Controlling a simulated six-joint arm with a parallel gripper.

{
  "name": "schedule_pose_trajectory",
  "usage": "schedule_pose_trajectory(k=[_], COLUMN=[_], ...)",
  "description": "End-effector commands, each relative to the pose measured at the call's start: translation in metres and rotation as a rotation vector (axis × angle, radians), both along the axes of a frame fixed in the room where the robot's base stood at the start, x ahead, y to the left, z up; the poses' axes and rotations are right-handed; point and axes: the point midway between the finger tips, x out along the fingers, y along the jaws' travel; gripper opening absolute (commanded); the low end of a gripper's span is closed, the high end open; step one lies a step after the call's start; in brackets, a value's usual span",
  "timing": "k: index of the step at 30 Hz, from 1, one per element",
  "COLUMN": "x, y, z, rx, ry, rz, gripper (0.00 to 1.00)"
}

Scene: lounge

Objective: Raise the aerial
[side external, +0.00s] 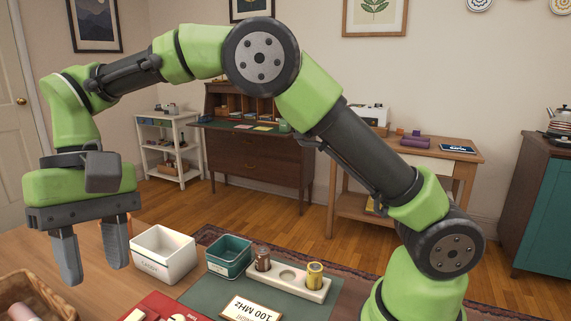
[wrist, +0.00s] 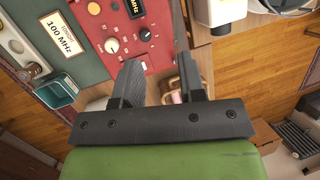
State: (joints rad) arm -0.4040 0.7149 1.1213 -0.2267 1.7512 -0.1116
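The red radio panel (wrist: 125,35) with knobs and a dark display shows at the top of the wrist view. In the side view only a corner of the red radio (side external: 158,308) shows at the bottom edge. A thin dark line beside the panel's right edge in the wrist view may be the aerial; I cannot tell clearly. My gripper (side external: 93,272) is open and empty above the table at the left. In the wrist view my gripper (wrist: 159,62) has its fingers apart, near the panel's lower right corner.
A white box (side external: 163,255), a teal box (side external: 229,256) and a cream holder (side external: 288,280) with two small cylinders stand behind the radio. A 100 MHz card (side external: 251,308) lies on the green mat. A wicker basket (side external: 25,290) is at the left.

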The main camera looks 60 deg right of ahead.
Motion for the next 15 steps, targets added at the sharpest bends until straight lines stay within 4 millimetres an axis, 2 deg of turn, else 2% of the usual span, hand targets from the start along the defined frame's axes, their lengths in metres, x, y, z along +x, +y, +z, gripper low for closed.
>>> schedule_pose_trajectory(k=[6,15], x=[-0.010,-0.033], y=[-0.027,-0.063], z=[0.032,0.063], rx=[0.016,0.032], ry=[-0.104,-0.249], rz=[-0.040,-0.096], gripper=[0.37,0.37])
